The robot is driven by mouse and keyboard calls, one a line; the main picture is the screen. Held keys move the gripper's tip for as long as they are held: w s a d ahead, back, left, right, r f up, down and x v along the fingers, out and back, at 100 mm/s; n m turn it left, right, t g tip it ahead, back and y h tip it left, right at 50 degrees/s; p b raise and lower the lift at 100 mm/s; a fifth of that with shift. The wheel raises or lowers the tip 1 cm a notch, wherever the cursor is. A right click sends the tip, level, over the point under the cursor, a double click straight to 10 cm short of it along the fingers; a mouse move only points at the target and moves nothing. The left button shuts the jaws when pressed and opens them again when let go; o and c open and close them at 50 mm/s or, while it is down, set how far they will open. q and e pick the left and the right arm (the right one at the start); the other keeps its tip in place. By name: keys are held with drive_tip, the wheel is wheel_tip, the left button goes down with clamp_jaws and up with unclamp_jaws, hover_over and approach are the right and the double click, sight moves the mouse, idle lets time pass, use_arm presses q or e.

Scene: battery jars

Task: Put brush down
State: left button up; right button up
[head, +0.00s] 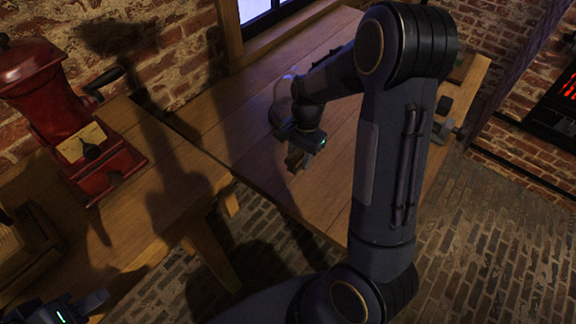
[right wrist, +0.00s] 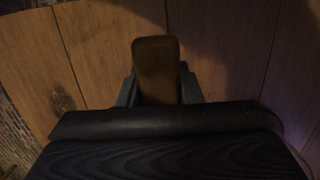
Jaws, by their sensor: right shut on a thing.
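My right gripper (head: 298,160) is over the wooden table in the middle of the head view. In the right wrist view the gripper (right wrist: 160,92) is shut on the brush (right wrist: 156,65), whose brown wooden block stands up between the two fingers. In the head view only a small brown part of the brush (head: 294,157) shows below the gripper; its bristles are hidden. I cannot tell if the brush touches the table. My left gripper (head: 80,306) is at the bottom left corner, partly cut off, and its jaw opening cannot be made out.
The wooden table (head: 240,110) is bare left of my right arm. A rounded translucent thing (head: 282,98), partly hidden, is behind the right gripper. A red grinder (head: 95,150) stands on another wooden table (head: 185,190) at left. A small dark thing (head: 444,106) is at the table's right end.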

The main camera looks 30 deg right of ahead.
hover_over(287, 175)
drive_tip(key=f, duration=0.4)
drive_tip(key=shift+d+f, duration=0.2)
drive_tip(key=shift+w+f, duration=0.1)
drive_tip(key=shift+f, duration=1.45)
